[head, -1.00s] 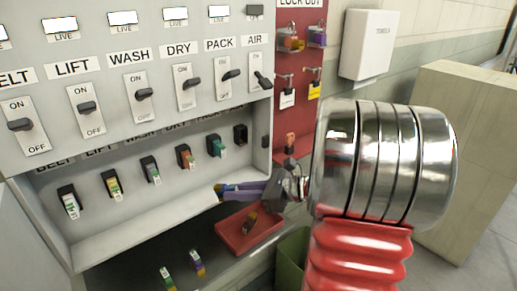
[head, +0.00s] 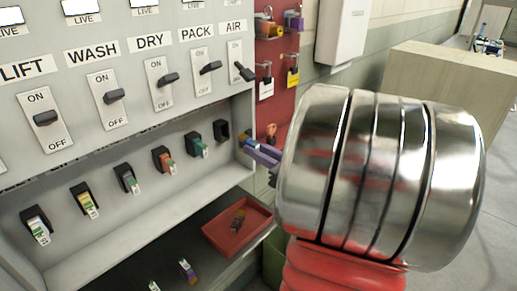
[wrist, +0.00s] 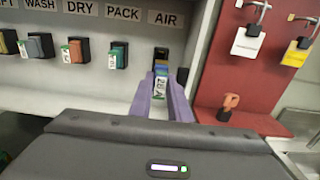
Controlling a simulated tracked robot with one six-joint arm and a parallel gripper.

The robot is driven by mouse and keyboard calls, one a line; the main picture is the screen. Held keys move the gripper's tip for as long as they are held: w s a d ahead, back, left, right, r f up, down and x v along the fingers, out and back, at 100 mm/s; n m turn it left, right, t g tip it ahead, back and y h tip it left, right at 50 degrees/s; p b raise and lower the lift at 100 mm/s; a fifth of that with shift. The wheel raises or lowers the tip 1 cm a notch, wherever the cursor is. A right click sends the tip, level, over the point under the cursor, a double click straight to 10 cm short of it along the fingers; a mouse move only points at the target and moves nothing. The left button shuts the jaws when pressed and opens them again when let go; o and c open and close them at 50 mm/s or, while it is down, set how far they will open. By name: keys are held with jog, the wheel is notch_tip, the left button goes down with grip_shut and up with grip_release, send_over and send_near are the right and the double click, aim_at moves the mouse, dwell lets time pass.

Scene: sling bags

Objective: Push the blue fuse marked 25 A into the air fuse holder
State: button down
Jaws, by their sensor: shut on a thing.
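My gripper (wrist: 164,95) has purple fingers and is shut on the blue fuse (wrist: 160,84), whose pale label reads 25 A in the wrist view. In the head view the fuse (head: 246,140) sticks out past the fingertips (head: 258,150), pointing left toward the panel. The black air fuse holder (head: 221,130) is the rightmost in the row and looks empty. In the wrist view the holder (wrist: 161,54) lies straight beyond the fuse, under the AIR label. Whether the fuse touches it cannot be told.
Other holders with fuses stand to the left, the nearest being the PACK one (head: 197,145). A red tray (head: 208,236) with a fuse in it lies below. The cabinet's right wall and the red lockout board (wrist: 240,65) are close on the right.

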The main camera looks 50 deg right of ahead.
aim_at(242, 142)
jog(key=shift+w+a, duration=0.1)
jog(key=shift+w, duration=2.8)
jog(key=shift+w, duration=2.05)
dwell(0.5)
jog(key=c, duration=1.6)
grip_release()
jog(key=shift+s, duration=0.15)
jog(key=shift+s, duration=6.8)
